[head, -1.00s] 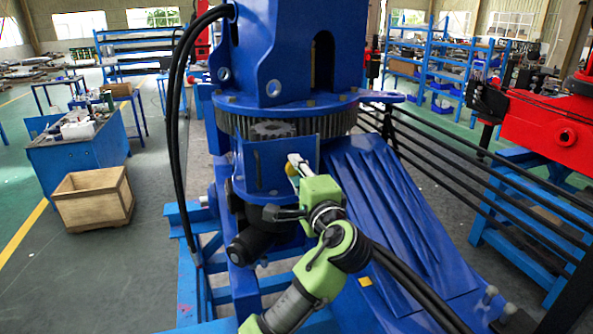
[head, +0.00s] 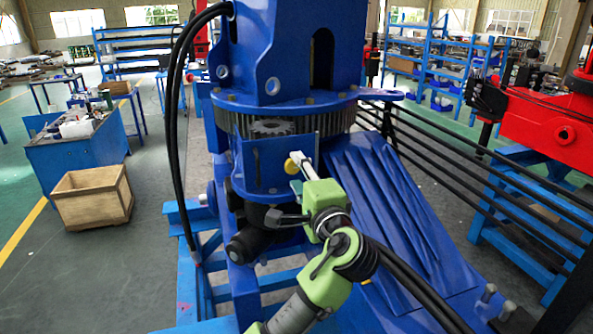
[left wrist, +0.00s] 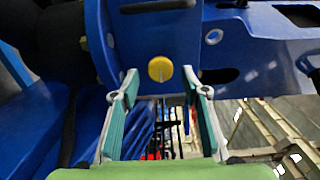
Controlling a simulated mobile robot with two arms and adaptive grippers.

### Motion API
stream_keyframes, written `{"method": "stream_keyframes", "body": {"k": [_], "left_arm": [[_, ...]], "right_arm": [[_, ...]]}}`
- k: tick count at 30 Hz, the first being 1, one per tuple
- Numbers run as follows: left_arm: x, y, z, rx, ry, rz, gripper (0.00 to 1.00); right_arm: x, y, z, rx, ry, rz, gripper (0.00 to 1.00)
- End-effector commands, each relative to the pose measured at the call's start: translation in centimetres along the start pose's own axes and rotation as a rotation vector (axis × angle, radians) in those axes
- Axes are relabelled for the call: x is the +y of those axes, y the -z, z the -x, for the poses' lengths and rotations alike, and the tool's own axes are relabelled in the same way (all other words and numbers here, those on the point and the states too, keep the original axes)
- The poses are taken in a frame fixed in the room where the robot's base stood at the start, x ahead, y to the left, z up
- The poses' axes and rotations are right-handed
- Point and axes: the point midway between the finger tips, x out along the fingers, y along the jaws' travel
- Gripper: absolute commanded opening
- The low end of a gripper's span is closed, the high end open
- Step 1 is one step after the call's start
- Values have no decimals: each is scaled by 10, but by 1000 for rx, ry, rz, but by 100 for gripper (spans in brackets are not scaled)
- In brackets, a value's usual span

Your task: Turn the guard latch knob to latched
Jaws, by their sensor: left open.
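The guard latch knob is a small yellow disc (left wrist: 160,69) on the blue guard plate (left wrist: 134,40), with a pale line down its face in the left wrist view. In the head view the yellow knob (head: 292,166) shows at the plate's right edge. My left gripper (left wrist: 159,80) is open, its two fingers to either side of the knob in the left wrist view. I cannot tell how far short of the knob the fingertips are; they do not touch its sides. In the head view my left gripper (head: 300,166) is right beside the knob. My right gripper is not in view.
A toothed ring gear (head: 270,128) sits above the guard plate. Black cables (head: 172,130) hang at the left. A ribbed blue slope (head: 390,210) lies to the right of my arm. A wooden crate (head: 92,200) stands on the floor at the left.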

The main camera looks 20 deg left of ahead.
Motion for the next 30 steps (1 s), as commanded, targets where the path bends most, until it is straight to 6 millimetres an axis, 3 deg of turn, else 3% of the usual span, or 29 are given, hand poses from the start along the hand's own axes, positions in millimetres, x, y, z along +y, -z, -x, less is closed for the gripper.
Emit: {"method": "stream_keyframes", "body": {"k": [6,13,18,27,30], "left_arm": [[2,2,50,5,-4,2,42],[2,1,87,2,-4,0,42],[1,1,98,1,-1,-1,42],[1,1,98,1,-2,-2,42],[14,5,95,9,-14,-13,42]], "right_arm": [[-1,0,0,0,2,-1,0],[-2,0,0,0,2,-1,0],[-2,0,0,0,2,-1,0],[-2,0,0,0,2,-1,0],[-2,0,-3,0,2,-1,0]]}}
